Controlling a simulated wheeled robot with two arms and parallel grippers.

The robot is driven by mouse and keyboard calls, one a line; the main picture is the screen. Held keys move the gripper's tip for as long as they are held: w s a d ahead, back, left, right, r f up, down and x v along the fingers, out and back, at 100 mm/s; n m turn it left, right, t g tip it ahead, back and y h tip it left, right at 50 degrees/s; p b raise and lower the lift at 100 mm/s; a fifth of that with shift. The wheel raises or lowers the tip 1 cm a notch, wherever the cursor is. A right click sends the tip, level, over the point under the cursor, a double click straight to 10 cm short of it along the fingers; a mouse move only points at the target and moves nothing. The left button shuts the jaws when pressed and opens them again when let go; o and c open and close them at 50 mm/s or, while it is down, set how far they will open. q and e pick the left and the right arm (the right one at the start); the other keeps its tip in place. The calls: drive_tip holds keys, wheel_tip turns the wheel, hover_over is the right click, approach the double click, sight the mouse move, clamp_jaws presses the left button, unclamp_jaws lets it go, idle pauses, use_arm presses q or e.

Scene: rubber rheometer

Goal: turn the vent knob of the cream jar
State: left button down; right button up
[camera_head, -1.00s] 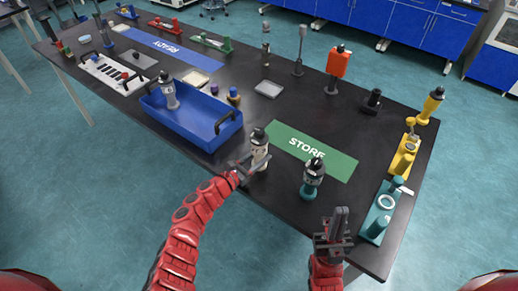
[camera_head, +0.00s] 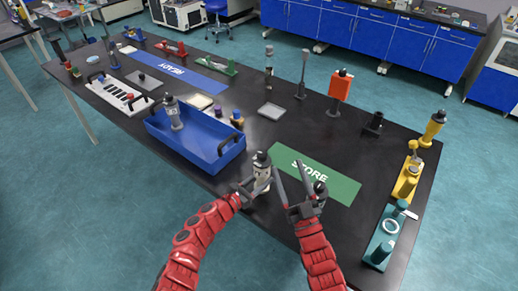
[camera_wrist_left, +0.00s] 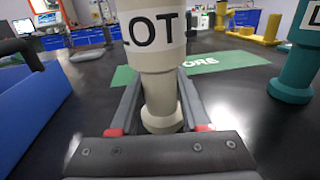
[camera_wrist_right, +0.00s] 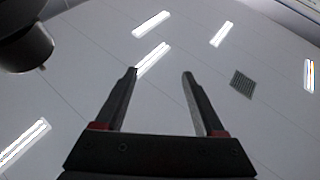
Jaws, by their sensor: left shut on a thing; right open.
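The cream jar (camera_head: 262,170) with a black top stands upright at the table's front edge, left of the green STORE mat (camera_head: 335,184). My left gripper (camera_head: 254,186) is shut on it; in the left wrist view its fingers lie on both sides of the narrow lower body (camera_wrist_left: 160,92), below a "LOT" label. My right gripper (camera_head: 290,174) is open and empty, just right of the jar's upper part. The right wrist view shows the open fingers (camera_wrist_right: 159,72) against the ceiling and a dark rounded part (camera_wrist_right: 25,50) at upper left, possibly the jar's top. The vent knob cannot be made out clearly.
A teal jar (camera_head: 320,190) stands close behind my right gripper, partly hidden; it also shows in the left wrist view (camera_wrist_left: 297,72). A blue tray (camera_head: 190,147) lies to the left. Yellow (camera_head: 408,180) and teal (camera_head: 385,236) fixtures line the right edge.

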sight(260, 152)
drive_tip(key=w+a+f+g+h, duration=0.2)
drive_tip(key=w+a+f+g, duration=0.25)
drive_tip(key=f, duration=0.25)
drive_tip(key=shift+m+g, duration=0.35)
drive_tip(key=shift+m, duration=0.05)
drive_tip(key=x, duration=1.1)
drive_tip(key=shift+w+d, duration=0.25)
drive_tip(key=shift+w, duration=0.15)
drive_tip(key=shift+r, duration=0.1)
clamp_jaws()
